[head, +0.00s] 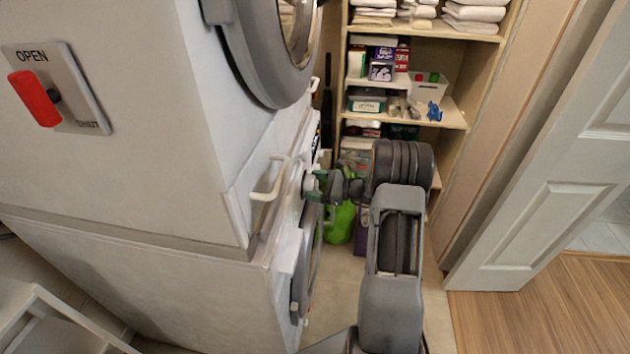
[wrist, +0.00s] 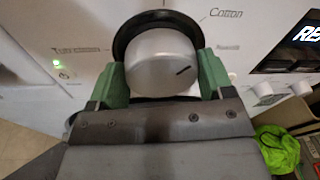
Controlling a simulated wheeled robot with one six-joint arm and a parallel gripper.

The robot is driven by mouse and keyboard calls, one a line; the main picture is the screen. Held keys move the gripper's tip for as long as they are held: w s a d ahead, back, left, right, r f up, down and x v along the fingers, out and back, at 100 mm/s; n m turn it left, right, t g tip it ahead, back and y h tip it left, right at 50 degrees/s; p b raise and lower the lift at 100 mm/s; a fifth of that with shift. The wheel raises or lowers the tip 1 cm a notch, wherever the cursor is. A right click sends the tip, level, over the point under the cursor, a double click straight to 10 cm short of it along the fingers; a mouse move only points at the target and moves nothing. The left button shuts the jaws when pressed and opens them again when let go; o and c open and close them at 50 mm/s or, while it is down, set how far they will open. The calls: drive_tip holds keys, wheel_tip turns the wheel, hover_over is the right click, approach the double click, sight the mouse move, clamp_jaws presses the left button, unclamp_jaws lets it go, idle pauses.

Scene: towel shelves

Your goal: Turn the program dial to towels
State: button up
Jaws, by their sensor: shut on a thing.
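The program dial (wrist: 160,62) is a round silver knob with a dark pointer line and a black ring behind it. It sits on the white machine's control panel in the wrist view. The pointer line slants toward the upper right. The label "Cotton" is readable above right; other labels around the dial are too small or blurred to read surely. My gripper (wrist: 158,85) has green fingers closed on the left and right sides of the dial. In the head view my gripper (head: 316,185) reaches left to the machine's front, where the dial is mostly hidden.
A lit display (wrist: 300,35) and small white knobs (wrist: 264,90) lie right of the dial. A white drawer handle (head: 268,180) projects near my gripper. Shelves (head: 455,115) with towels and boxes stand behind. A green bag (head: 338,222) is on the floor. A white door (head: 545,170) is right.

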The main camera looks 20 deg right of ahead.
drive_tip(key=m+g+p, duration=0.1)
drive_tip(key=m+p, duration=0.2)
drive_tip(key=m, duration=0.1)
drive_tip(key=shift+r, duration=0.1)
drive_tip(key=shift+w+d+m+y+p, duration=0.1)
drive_tip(key=shift+m+y+p, duration=0.2)
drive_tip(key=shift+m+p, duration=0.75)
drive_tip(key=shift+m+g, duration=0.3)
drive_tip(key=shift+m, duration=0.05)
drive_tip(key=o, duration=0.9)
drive_tip(key=shift+d, duration=0.1)
drive_tip(key=b+v, duration=0.2)
drive_tip(key=v, duration=1.1)
drive_tip(key=shift+s+d, duration=0.2)
drive_tip(key=shift+s, duration=0.1)
